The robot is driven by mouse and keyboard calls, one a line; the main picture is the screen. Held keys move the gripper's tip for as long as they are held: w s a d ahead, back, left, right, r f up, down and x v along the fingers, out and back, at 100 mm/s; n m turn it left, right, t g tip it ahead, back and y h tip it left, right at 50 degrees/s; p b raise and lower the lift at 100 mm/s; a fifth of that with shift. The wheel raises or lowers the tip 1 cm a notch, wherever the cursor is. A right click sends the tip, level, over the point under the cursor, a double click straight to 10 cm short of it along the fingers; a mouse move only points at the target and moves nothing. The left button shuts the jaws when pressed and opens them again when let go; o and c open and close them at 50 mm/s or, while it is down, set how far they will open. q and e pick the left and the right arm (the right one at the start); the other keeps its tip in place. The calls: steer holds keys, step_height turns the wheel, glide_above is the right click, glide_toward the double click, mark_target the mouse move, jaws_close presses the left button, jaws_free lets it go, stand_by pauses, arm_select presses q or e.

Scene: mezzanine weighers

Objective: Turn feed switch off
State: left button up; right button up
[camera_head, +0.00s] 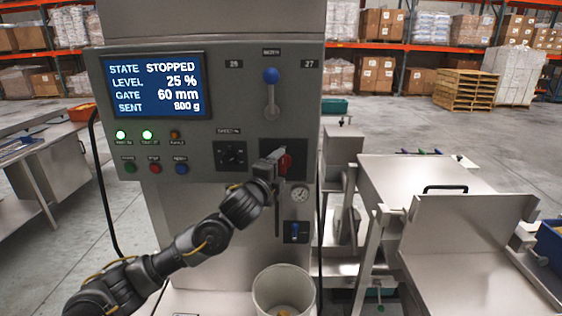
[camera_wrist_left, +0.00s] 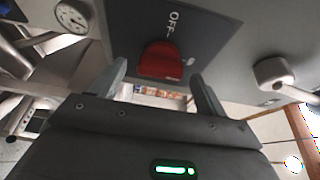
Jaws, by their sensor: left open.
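The feed switch is a red knob (camera_head: 286,163) on a dark plate on the grey machine panel, partly hidden by my left gripper in the head view. In the left wrist view the red knob (camera_wrist_left: 160,62) sits on its dark plate (camera_wrist_left: 205,35), with "OFF" printed beside it. I cannot tell clearly which mark the knob points to. My left gripper (camera_head: 275,156) is in front of the knob. In the left wrist view its two fingers (camera_wrist_left: 161,88) are spread, one to each side of the knob, and hold nothing. My right gripper is not in view.
The display (camera_head: 155,84) reads STOPPED, 25 %, gate 60 mm, sent 800 g. A pale bucket (camera_head: 262,292) stands underneath. Metal equipment (camera_head: 460,235) is at right.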

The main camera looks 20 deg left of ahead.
arm_select(q)
steer(key=shift+w, duration=0.65)
steer(key=shift+w+d, duration=0.1)
steer(key=shift+w, duration=0.05)
steer(key=shift+c, duration=0.2)
